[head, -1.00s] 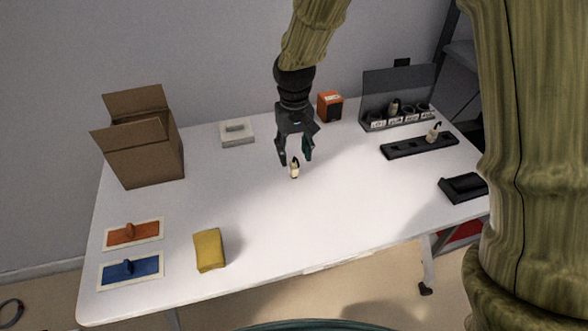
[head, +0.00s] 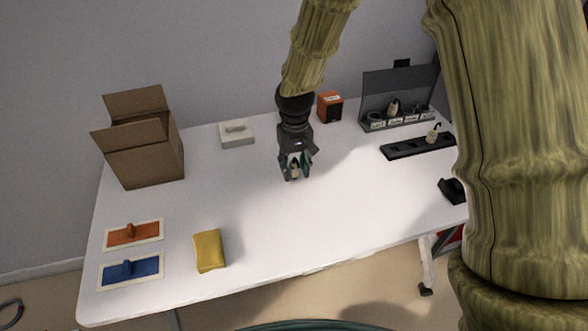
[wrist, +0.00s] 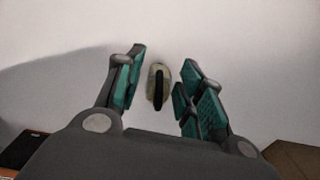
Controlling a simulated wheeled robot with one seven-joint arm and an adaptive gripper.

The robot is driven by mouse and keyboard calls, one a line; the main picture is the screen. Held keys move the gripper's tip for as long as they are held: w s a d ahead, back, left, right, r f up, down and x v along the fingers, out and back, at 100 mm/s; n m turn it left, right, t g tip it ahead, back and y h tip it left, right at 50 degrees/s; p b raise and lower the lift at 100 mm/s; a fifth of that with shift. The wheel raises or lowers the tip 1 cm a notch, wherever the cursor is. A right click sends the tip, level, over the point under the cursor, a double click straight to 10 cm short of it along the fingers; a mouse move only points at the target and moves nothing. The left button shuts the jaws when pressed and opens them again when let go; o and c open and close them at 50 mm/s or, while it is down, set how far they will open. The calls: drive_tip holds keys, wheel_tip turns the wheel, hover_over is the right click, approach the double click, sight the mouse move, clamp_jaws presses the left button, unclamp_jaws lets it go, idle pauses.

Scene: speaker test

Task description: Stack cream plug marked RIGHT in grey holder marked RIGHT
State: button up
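A cream plug (head: 294,172) stands near the middle of the table, with a dark top that shows in the wrist view (wrist: 157,86). My gripper (head: 295,175) is lowered around it, open. Its teal-padded fingers (wrist: 158,92) are on either side of the plug, with gaps visible in the wrist view. A grey holder (head: 398,84) with several dark cups and white labels stands at the back right. One cream plug (head: 393,107) is in it. Another cream plug (head: 432,134) stands in the black strip (head: 402,150) before it. The markings are too small to read.
An orange box (head: 330,106) and a pale block (head: 237,135) stand at the back. A cardboard box (head: 145,160) is at the left. A yellow sponge (head: 209,250) and orange (head: 133,233) and blue (head: 130,269) pieces lie at the front left. The table's middle front is clear.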

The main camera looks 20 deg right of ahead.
drive_tip(key=c, duration=0.6)
drive_tip(key=shift+r, duration=0.1)
